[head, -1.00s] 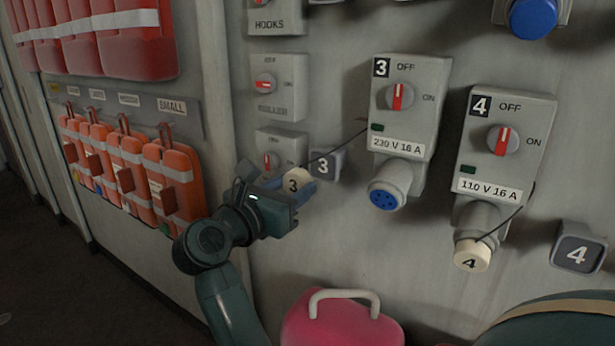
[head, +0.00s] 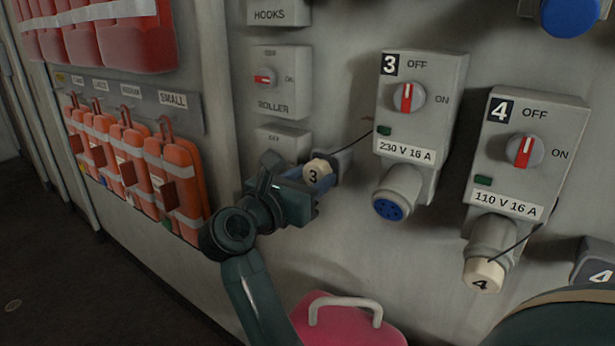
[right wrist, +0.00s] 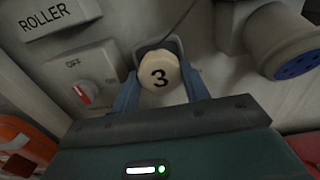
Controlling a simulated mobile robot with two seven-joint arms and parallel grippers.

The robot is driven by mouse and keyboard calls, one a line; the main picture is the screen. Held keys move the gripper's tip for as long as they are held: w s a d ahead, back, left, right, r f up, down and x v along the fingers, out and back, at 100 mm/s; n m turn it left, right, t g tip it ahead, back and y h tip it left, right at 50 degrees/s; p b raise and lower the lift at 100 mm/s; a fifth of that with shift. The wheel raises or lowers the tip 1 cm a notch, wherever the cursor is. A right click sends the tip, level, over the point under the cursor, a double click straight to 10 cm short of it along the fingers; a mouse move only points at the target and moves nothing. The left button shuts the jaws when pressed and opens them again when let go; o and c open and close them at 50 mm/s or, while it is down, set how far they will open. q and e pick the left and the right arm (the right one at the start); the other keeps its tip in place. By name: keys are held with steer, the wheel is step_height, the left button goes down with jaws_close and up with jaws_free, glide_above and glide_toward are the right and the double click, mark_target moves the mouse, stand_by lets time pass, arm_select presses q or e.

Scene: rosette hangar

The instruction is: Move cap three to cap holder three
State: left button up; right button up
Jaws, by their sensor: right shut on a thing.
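Cap three (head: 317,171), cream with a black 3, is between the blue fingers of my right gripper (head: 303,183), which is shut on it. In the right wrist view, cap three (right wrist: 159,74) sits between the fingertips of the gripper (right wrist: 162,82), its number facing the camera. Cap holder three (head: 342,162) is a grey square block on the wall, partly hidden behind the cap. Its rim (right wrist: 151,44) shows above the cap in the right wrist view. I cannot tell whether cap and holder touch. My left gripper is not in view.
A thin cord runs from the cap to socket box three (head: 417,120), whose blue socket (head: 389,207) is uncovered. Socket box four (head: 524,165) has its cap (head: 483,274) on. The roller switch (head: 278,85) is above my gripper, a pink case (head: 345,325) below. Orange packs (head: 178,185) hang left.

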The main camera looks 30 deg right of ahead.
steer(key=shift+w+d, duration=0.1)
steer(key=shift+d, duration=0.15)
steer(key=shift+b, duration=0.65)
stand_by(0.8)
steer(key=shift+w+d, duration=0.15)
steer(key=shift+d, duration=0.3)
steer(key=o, duration=1.4)
steer(key=shift+c, duration=0.2)
